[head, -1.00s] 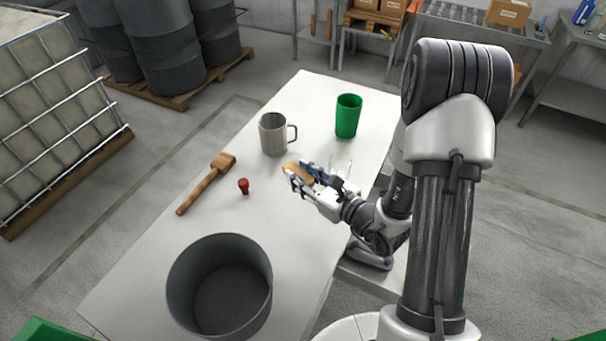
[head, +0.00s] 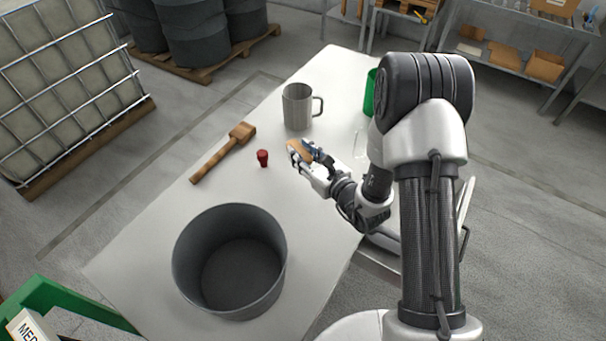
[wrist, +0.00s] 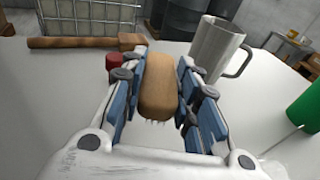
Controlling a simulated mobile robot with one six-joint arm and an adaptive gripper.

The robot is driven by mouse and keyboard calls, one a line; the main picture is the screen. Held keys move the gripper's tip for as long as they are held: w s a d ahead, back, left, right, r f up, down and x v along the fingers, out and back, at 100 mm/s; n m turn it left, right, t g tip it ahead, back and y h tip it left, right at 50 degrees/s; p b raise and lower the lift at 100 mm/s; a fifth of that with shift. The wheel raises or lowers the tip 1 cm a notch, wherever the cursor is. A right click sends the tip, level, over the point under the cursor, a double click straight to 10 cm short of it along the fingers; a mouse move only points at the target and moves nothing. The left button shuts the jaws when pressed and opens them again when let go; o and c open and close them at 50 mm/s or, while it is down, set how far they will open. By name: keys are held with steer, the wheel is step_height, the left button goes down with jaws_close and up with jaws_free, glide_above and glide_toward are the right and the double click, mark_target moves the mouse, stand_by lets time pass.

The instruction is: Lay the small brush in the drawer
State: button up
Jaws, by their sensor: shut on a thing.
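The small brush (wrist: 160,88) has a rounded tan wooden back, with pale bristles showing at its near lower end in the wrist view. My gripper (wrist: 158,95) is shut on it, with blue-padded fingers on both sides. In the head view the brush (head: 299,150) is at the fingertips of my gripper (head: 308,158), over the white table (head: 150,240). It is right of a red stopper (head: 262,158) and in front of a grey metal mug (head: 297,108). I cannot make out a drawer in either view.
A large dark pot (head: 230,262) stands at the table's near end. A wooden mallet (head: 222,152) lies at the left. A green cup (head: 369,93) is partly behind my arm, near a clear glass (head: 360,144).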

mark_target(303, 178)
steer(key=shift+f+b, duration=1.05)
steer(key=shift+f, duration=2.5)
steer(key=shift+f, duration=0.1)
steer(key=o, duration=1)
steer(key=shift+o, duration=0.2)
